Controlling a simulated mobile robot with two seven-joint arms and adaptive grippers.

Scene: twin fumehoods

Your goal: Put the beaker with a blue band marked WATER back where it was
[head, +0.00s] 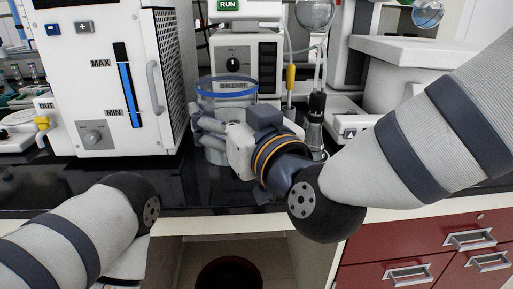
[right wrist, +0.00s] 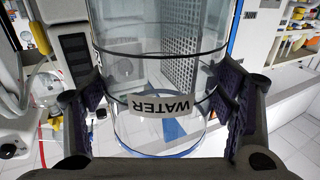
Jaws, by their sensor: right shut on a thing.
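The beaker (head: 228,96) is clear glass with a blue band near its top, at the centre of the head view. In the right wrist view the beaker (right wrist: 150,60) fills the middle, with its WATER label reading upside down. My right gripper (head: 213,128) is shut around the beaker's side. In the right wrist view its dark finger pads press on both sides of the glass. The beaker looks upright over the black bench; whether its base touches the bench I cannot tell. My left arm shows at lower left, but its gripper is out of view.
A white unit with a MAX/MIN gauge (head: 90,85) stands left of the beaker. A grey-white instrument with a knob (head: 233,63) is behind it. Glassware with a black-capped bottle (head: 314,125) stands to the right. The black bench's front edge (head: 190,200) is clear near the beaker.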

